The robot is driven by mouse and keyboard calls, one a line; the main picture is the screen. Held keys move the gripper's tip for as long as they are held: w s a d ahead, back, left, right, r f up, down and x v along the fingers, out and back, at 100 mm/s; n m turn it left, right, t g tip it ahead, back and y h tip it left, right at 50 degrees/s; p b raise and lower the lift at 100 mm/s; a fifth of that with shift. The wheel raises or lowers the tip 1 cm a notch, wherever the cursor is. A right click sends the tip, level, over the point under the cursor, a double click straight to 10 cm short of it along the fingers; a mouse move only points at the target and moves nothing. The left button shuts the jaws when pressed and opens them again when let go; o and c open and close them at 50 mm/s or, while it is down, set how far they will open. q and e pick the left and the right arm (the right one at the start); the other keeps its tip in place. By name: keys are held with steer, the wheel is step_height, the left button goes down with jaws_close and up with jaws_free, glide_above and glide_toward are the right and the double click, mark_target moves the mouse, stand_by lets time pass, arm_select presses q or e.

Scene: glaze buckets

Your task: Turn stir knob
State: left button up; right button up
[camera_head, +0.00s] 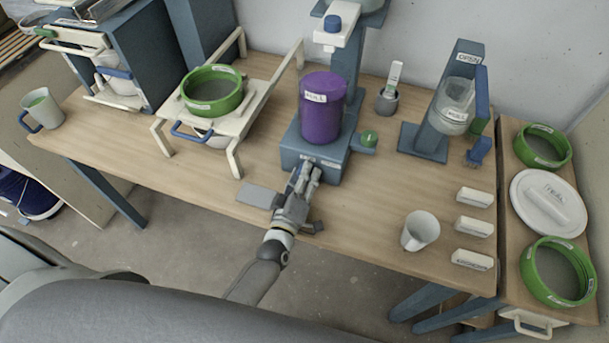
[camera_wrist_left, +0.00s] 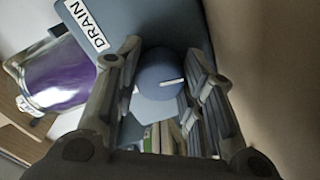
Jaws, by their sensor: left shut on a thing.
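A blue-grey mixer base (camera_head: 303,150) stands in the middle of the table with a purple bucket (camera_head: 322,108) on it. My left gripper (camera_head: 306,172) is at the front of this base. In the left wrist view a round blue knob (camera_wrist_left: 160,80) with a white line sits between the two fingers. The gripper is shut on this knob. The white label beside it reads DRAIN (camera_wrist_left: 84,27). In the head view the gripper hides the knob. My right gripper is not in view.
A rack (camera_head: 225,122) with a green-rimmed sieve (camera_head: 212,91) stands left of the mixer. A white cup (camera_head: 420,231) and several white blocks (camera_head: 474,227) lie right of the arm. A blue stand (camera_head: 430,140) is at the back right. A grey plate (camera_head: 258,196) lies left of the gripper.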

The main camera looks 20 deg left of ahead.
arm_select(q)
steer(key=o, duration=1)
steer(key=s, duration=1.2)
steer(key=shift+a+r, duration=0.1)
